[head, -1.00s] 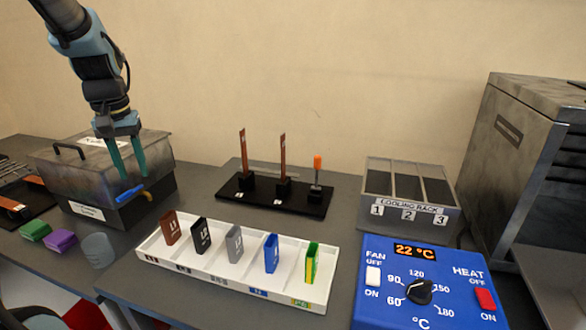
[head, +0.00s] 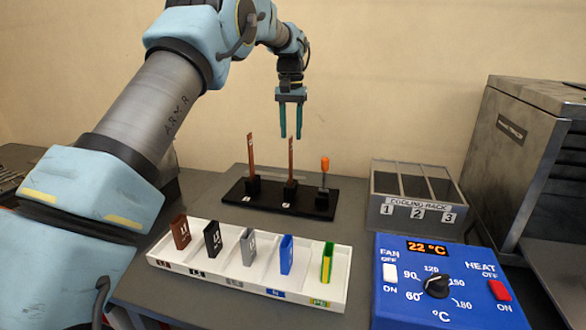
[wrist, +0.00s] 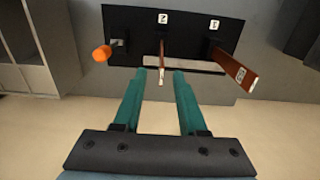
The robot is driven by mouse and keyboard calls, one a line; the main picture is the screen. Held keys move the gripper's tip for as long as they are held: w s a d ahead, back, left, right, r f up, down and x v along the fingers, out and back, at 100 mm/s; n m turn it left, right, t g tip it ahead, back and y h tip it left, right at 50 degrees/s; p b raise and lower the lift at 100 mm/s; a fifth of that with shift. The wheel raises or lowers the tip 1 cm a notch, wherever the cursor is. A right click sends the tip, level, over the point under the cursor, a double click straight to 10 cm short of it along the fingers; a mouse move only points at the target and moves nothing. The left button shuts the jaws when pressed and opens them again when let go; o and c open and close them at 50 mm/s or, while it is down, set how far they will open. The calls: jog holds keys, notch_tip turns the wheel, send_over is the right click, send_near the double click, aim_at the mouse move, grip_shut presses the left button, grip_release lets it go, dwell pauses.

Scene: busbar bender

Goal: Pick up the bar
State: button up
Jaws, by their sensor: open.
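Two upright copper bars stand in holders on a black base (head: 232,196). The left bar (head: 251,152) and the right bar (head: 290,158) show in the head view. In the wrist view the bar marked 1 (wrist: 232,70) is at the right and the bar marked 2 (wrist: 162,48) is near the middle. My gripper (head: 291,136) is open and points down, its fingertips around the height of the right bar's top. In the wrist view the bar marked 2 lies in line with the gap between my fingertips (wrist: 162,72). No finger visibly grips a bar.
An orange-topped lever (head: 325,164) stands right of the bars. A white tray (head: 215,276) with several coloured blocks is in front. A grey cooling rack (head: 416,214), a blue heater panel (head: 410,315) and a metal cabinet (head: 508,170) are at the right.

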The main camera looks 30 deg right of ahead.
aim_at(291, 154)
jog(key=shift+w+f+p, duration=0.15)
jog(key=shift+f+p, duration=1.5)
jog(key=shift+f, duration=2.35)
grip_shut()
